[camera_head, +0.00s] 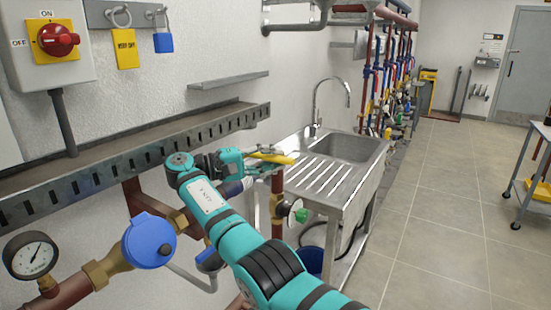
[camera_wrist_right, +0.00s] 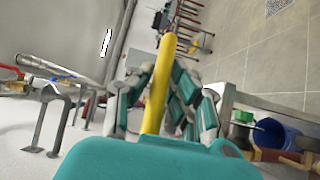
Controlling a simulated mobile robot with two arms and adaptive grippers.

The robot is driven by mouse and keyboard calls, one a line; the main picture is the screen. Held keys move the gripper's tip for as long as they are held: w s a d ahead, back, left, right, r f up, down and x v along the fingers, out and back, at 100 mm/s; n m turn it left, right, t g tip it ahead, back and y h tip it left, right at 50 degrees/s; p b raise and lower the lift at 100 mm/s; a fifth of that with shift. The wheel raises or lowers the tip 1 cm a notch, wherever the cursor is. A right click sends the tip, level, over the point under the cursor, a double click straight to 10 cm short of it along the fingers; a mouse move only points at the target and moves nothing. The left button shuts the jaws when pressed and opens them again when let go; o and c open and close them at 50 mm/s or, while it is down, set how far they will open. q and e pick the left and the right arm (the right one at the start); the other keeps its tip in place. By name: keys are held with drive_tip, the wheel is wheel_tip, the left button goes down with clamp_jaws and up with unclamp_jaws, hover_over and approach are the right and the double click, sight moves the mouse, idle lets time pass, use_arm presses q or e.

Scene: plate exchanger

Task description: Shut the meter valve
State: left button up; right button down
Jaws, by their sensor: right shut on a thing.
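A yellow valve lever (camera_head: 280,159) lies roughly level near the top of a reddish vertical pipe (camera_head: 277,195), left of the sink. My right gripper (camera_head: 258,155) is shut on this lever. In the right wrist view the yellow lever (camera_wrist_right: 157,88) runs between the fingers of my right gripper (camera_wrist_right: 165,92) and extends beyond them. A blue round meter (camera_head: 149,241) sits on the brass and red pipework at lower left. My right arm hides much of the pipework and the valve body. My left gripper is out of view.
A pressure gauge (camera_head: 30,256) stands left of the meter. A slotted metal rail (camera_head: 130,150) runs along the wall above the pipes. A steel sink (camera_head: 345,150) stands close on the right. The tiled floor (camera_head: 440,210) is open farther right.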

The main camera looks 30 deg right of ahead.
drive_tip(key=shift+a+f, duration=0.1)
drive_tip(key=shift+f, duration=0.05)
drive_tip(key=c, duration=1.3)
unclamp_jaws()
drive_tip(key=shift+o, duration=0.2)
